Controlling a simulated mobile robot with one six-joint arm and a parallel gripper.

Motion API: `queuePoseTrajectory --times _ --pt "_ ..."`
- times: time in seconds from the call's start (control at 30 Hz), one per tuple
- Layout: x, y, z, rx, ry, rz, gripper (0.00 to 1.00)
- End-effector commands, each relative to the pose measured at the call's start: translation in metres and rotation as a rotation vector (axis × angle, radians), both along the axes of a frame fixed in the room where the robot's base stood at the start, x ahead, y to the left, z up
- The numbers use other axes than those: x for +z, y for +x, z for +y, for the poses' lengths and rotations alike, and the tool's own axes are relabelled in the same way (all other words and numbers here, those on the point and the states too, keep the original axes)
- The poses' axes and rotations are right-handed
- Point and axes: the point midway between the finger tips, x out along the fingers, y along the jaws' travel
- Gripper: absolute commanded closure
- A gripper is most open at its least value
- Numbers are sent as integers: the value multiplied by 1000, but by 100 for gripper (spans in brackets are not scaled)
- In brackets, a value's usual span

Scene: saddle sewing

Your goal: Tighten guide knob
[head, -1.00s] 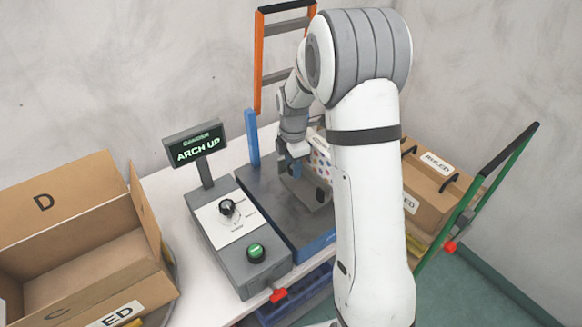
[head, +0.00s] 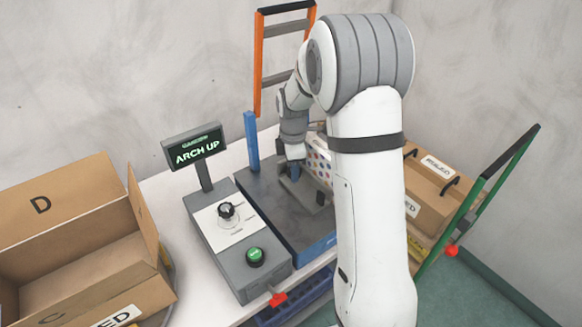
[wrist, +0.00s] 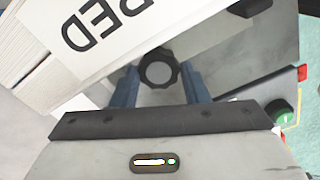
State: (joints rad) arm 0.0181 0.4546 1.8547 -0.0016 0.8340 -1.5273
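The guide knob (wrist: 158,68) is a black, ridged round knob in the wrist view. It shows between the two blue fingers of my gripper (wrist: 160,77), one finger on each side. The fingers are spread about as wide as the knob; I cannot tell whether they touch it. In the head view my gripper (head: 294,172) points down over the grey machine bed (head: 268,203), close to a dark grey block (head: 311,194). The knob is not distinguishable there.
A control box (head: 238,262) with a dial (head: 228,211), a green button (head: 255,256) and a screen (head: 196,149) reading "ARCH UP" stands left. A blue post (head: 252,140) rises behind the bed. A dotted white box (head: 319,158) is close right of my gripper. Cardboard boxes flank the table.

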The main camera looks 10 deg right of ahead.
Motion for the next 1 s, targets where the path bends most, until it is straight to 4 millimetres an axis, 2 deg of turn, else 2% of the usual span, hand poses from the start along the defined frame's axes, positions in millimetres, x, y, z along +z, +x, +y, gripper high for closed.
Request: queuePoseTrajectory --times 0.03,0.23,0.53,0.9,1.0 --pt "0 0 0 0 0 1 55" --pt "0 0 0 0 1 0 39" --pt "4 1 1 1 1 -3 39" --pt "61 0 1 1 1 -4 39" --pt "72 0 1 0 1 -2 39"
